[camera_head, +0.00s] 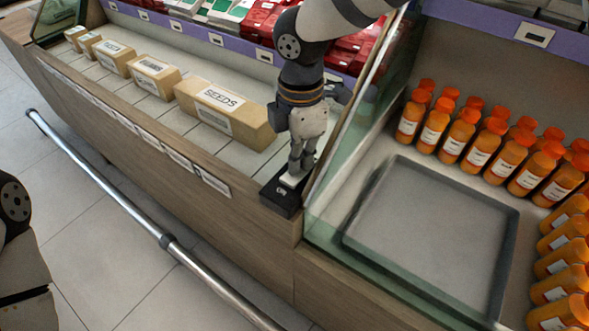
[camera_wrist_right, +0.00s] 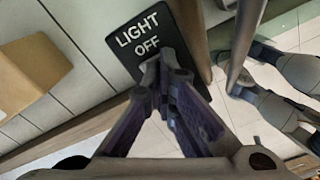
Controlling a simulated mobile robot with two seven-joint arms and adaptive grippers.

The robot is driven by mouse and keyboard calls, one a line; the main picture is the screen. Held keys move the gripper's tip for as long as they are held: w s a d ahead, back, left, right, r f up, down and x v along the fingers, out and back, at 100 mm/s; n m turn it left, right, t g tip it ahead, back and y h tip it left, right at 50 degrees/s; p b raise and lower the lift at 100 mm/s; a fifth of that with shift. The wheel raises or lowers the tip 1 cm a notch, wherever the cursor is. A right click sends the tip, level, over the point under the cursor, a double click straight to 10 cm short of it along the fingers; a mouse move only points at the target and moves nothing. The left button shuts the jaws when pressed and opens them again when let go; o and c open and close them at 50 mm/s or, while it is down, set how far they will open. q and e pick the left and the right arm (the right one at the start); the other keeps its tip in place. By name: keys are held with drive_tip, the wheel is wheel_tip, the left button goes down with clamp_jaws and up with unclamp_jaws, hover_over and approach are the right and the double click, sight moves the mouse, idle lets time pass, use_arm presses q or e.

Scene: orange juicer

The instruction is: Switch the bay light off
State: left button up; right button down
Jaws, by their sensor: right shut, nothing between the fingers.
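The light switch is a small black box (camera_head: 281,197) with a pale part on top, on the counter's front corner beside the glass divider. In the right wrist view its black plate (camera_wrist_right: 137,42) reads "LIGHT OFF". My right gripper (camera_head: 296,172) points down over the box, fingers shut with nothing between them. In the right wrist view its fingertips (camera_wrist_right: 164,72) overlap the lower edge of the plate and hide part of the switch. I cannot tell whether they touch it. Only part of my left arm shows at the left edge; its gripper is out of view.
A glass divider (camera_head: 350,130) stands just right of the switch. Beyond it are several orange bottles (camera_head: 462,132) and a grey tray (camera_head: 430,235). Seed boxes (camera_head: 225,112) line the counter to the left. A metal rail (camera_head: 110,195) runs along the front.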

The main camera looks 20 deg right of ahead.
wheel_tip(320, 180, up, 7)
drive_tip(key=shift+p, duration=1.15)
use_arm(q)
drive_tip(key=shift+t, duration=0.6)
drive_tip(key=w+r, duration=0.3)
use_arm(e)
drive_tip(key=shift+f, duration=0.1)
